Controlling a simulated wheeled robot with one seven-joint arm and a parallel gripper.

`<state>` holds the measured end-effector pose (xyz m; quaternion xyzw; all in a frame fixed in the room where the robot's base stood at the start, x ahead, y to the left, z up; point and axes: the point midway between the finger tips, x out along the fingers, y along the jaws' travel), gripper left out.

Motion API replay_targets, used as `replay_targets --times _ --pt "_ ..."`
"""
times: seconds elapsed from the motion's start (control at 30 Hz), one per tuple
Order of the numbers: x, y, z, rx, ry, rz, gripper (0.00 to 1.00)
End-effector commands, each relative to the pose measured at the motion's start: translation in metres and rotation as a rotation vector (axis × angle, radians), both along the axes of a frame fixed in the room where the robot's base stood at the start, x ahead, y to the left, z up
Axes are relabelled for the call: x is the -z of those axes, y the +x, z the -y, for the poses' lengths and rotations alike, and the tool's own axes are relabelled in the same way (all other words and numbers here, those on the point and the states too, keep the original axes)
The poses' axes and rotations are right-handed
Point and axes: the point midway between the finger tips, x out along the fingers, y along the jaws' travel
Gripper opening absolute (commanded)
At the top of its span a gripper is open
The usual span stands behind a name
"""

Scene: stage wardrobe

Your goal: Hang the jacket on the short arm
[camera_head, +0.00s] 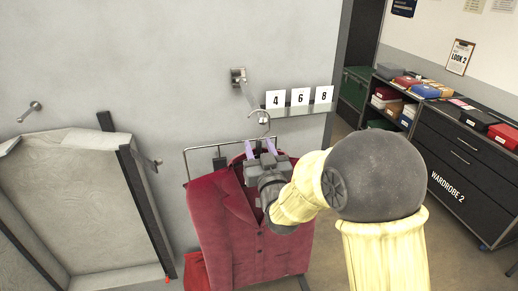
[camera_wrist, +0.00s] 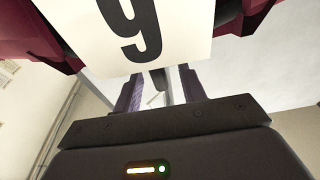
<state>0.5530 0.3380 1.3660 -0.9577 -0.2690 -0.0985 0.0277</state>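The dark red jacket (camera_head: 238,222) hangs on a hanger whose metal hook (camera_head: 260,117) stands above its collar. My gripper (camera_head: 260,148) has its purple fingers around the hanger's neck, just below the hook, and appears shut on it. The short arm (camera_head: 247,90) projects from a wall bracket; the hook is near its tip in the picture, and I cannot tell whether they touch. In the wrist view, a white tag (camera_wrist: 140,28) with a figure reading as 9 covers much of the jacket (camera_wrist: 30,40). My fingers (camera_wrist: 162,92) show below it; the hook is not clear there.
A thin rail (camera_head: 205,147) stands behind the jacket. A small shelf (camera_head: 300,110) with cards 4, 6 and 8 is right of the short arm. Two pegs (camera_head: 30,111) (camera_head: 154,163) and a grey panelled frame (camera_head: 133,190) are left. A black cabinet (camera_head: 455,165) is far right.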

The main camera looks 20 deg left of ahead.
Motion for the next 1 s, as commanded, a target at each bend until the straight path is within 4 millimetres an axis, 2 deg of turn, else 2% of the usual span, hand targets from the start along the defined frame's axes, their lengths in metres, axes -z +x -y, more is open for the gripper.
replay_targets --times 0.27,0.47,1.0 --pt "0.004 0.000 0.002 0.003 -0.004 -0.007 0.41" --pt "0.008 -0.013 0.009 0.002 -0.002 -0.004 0.41" --pt "0.029 -0.098 0.060 0.000 -0.001 -0.001 0.41"
